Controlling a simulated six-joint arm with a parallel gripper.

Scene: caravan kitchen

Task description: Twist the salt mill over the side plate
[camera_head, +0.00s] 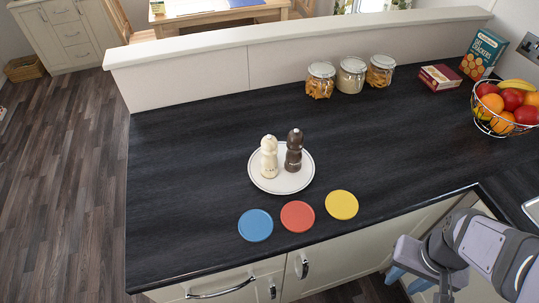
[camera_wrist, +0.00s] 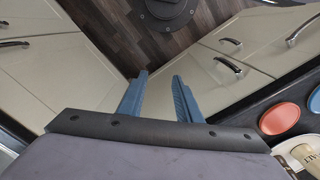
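The cream salt mill (camera_head: 269,158) stands upright on the left part of the white side plate (camera_head: 284,187). A dark brown mill (camera_head: 293,151) stands upright beside it on the same plate. In the wrist view, the cream mill (camera_wrist: 308,153) and part of the plate's rim (camera_wrist: 284,148) show at the lower right edge, partly cut off. My gripper (camera_head: 408,282) is low at the right, in front of the counter's edge and well away from the plate. In the wrist view its two blue fingers (camera_wrist: 158,92) are apart with nothing between them.
Blue (camera_head: 255,225), red (camera_head: 298,216) and yellow (camera_head: 341,205) discs lie in front of the plate. Three jars (camera_head: 350,76) stand behind. Boxes (camera_head: 439,78) and a fruit basket (camera_head: 505,128) are at the right. The dark counter (camera_head: 190,150) is clear around the plate's left.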

